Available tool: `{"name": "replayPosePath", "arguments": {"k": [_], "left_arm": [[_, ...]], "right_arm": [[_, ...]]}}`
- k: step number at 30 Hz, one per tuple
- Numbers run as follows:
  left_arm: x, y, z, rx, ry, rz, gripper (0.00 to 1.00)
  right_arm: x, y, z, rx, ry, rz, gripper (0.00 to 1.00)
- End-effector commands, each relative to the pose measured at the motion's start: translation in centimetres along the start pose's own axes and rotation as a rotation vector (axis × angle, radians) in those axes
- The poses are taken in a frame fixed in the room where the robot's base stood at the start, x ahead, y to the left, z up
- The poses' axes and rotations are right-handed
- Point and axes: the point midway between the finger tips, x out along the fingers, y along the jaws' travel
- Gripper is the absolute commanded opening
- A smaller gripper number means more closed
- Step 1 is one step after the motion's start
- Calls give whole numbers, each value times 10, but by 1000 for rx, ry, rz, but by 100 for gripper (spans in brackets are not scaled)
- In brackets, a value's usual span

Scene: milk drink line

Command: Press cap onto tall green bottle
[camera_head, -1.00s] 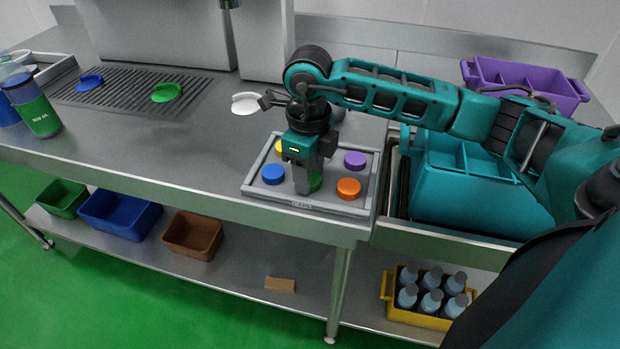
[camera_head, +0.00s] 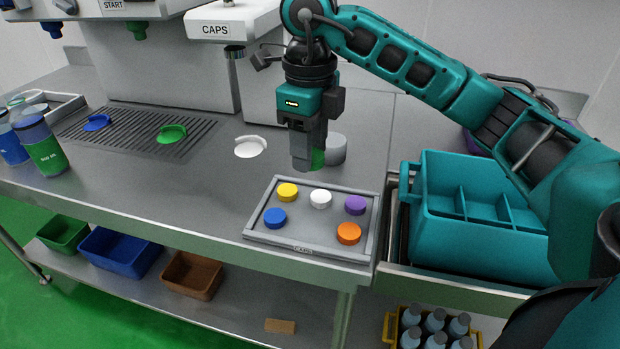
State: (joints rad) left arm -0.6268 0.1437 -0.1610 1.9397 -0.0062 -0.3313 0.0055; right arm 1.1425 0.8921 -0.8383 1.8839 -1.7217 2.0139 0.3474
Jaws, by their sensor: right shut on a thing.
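A bottle with a green lower part and a volume mark (camera_head: 45,152) stands at the far left of the counter, well away from the gripper. Its top looks dark, and I cannot make out its mouth. My left gripper is not in view.
The tray holds yellow (camera_head: 287,192), white (camera_head: 320,199), purple (camera_head: 355,205), blue (camera_head: 275,218) and orange (camera_head: 348,233) caps. A white holder (camera_head: 250,148) sits below the CAPS unit (camera_head: 233,20). A grey cylinder (camera_head: 336,149) stands beside the gripper. A teal crate (camera_head: 475,250) is at right.

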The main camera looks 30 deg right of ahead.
Motion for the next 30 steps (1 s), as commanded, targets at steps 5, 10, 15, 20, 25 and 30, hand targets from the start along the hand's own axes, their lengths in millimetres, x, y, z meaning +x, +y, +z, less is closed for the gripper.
{"name": "replayPosePath", "arguments": {"k": [5,10,15,20,25,30], "left_arm": [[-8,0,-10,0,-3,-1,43],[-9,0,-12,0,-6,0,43],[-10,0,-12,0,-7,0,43],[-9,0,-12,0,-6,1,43],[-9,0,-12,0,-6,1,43],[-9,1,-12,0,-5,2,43]], "right_arm": [[-33,-1,0,2,0,-3,16],[-44,-1,0,2,2,-1,16],[-46,0,0,2,2,1,16],[-45,0,0,2,2,1,16],[-45,0,0,-4,2,0,16],[-38,3,2,-137,4,-1,16]]}}
